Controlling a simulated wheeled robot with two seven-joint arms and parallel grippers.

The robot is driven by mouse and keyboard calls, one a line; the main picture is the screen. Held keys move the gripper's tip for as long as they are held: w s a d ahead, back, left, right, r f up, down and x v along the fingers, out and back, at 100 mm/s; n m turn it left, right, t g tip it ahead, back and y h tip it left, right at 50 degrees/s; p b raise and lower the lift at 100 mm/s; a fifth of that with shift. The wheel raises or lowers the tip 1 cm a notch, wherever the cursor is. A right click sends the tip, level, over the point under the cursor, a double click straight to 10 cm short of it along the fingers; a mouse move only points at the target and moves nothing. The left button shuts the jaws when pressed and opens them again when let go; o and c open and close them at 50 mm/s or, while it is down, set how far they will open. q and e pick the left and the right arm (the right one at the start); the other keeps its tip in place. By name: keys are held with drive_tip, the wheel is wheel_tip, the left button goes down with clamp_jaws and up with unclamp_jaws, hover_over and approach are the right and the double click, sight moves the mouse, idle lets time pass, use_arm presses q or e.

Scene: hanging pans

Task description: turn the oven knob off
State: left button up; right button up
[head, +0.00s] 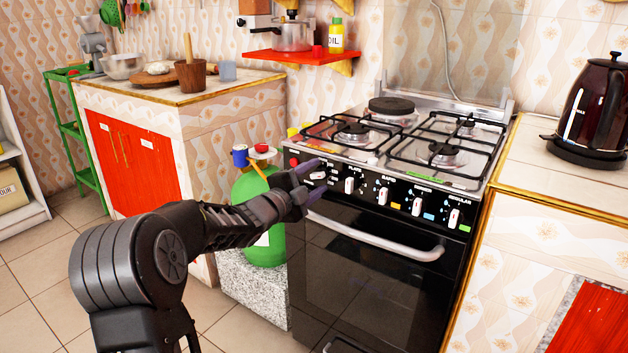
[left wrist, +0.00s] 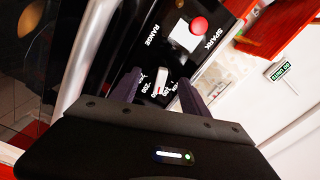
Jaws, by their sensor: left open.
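The black stove front (head: 395,193) carries a row of white knobs. The leftmost oven knob (head: 318,175) is between the fingertips of my left gripper (head: 312,179), which is open at the panel. In the left wrist view the white knob (left wrist: 164,88) stands between the two dark fingers of the left gripper (left wrist: 160,92), with visible gaps beside it. Temperature numbers are printed around it, and the word RANGE is beyond it. Whether a finger touches the knob cannot be told. My right gripper is not in view.
A red spark button (left wrist: 199,25) is near the knob. The oven handle (head: 375,236) runs below the panel. A green gas cylinder (head: 262,210) stands left of the stove. A black kettle (head: 594,112) stands on the right counter. Other knobs (head: 382,194) lie to the right.

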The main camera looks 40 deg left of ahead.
use_arm(q)
drive_tip(key=shift+c, duration=0.5)
clamp_jaws()
